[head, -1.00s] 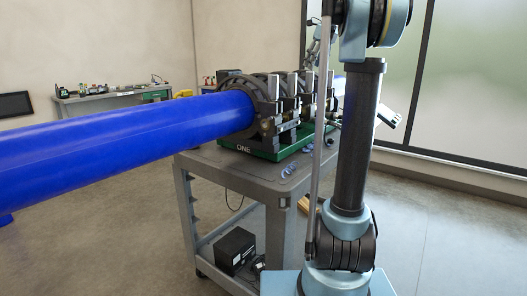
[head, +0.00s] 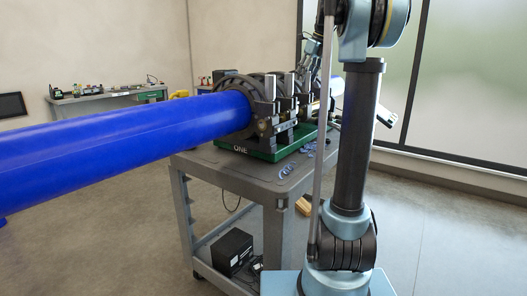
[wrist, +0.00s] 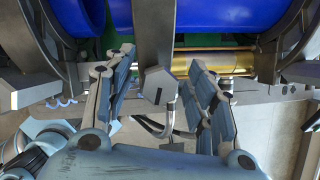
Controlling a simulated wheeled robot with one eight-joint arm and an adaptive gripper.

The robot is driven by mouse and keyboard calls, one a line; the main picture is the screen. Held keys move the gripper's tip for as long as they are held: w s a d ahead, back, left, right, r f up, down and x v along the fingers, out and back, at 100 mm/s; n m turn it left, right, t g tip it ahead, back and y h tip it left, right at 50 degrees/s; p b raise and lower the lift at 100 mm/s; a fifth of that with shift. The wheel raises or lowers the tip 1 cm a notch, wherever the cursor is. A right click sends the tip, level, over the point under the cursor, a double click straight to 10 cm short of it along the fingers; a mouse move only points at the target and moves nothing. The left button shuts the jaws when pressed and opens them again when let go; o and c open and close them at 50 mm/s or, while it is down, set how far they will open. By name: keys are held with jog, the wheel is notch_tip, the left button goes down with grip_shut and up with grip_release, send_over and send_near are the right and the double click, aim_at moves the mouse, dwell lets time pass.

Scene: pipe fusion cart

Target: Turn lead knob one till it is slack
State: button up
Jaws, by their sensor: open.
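In the wrist view my gripper (wrist: 162,95) is open, its two grey-blue padded fingers spread apart. A grey hexagonal knob (wrist: 157,85) on a flat upright bar shows between the fingers, with a visible gap on both sides. Similar hexagonal ends show at the left (wrist: 28,82) and right (wrist: 304,72). I cannot tell from their looks which is lead knob one. In the head view the clamp machine (head: 262,112) holds a blue pipe (head: 110,130), and its green base (head: 250,152) reads ONE at the near end. My gripper is not clear there.
The machine stands on a grey cart (head: 205,165) with a black box (head: 233,252) on its lower shelf. A workbench (head: 105,98) stands at the back left. The floor left of the cart is clear.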

jog(key=c, duration=1.1)
jog(key=shift+c, duration=0.2)
jog(key=shift+n+g+y, duration=0.4)
jog(key=shift+n, duration=1.1)
jog(key=shift+n, duration=0.5)
jog(key=shift+n+g+y, duration=0.3)
jog(key=shift+n+g, duration=0.2)
jog(key=shift+n, duration=0.5)
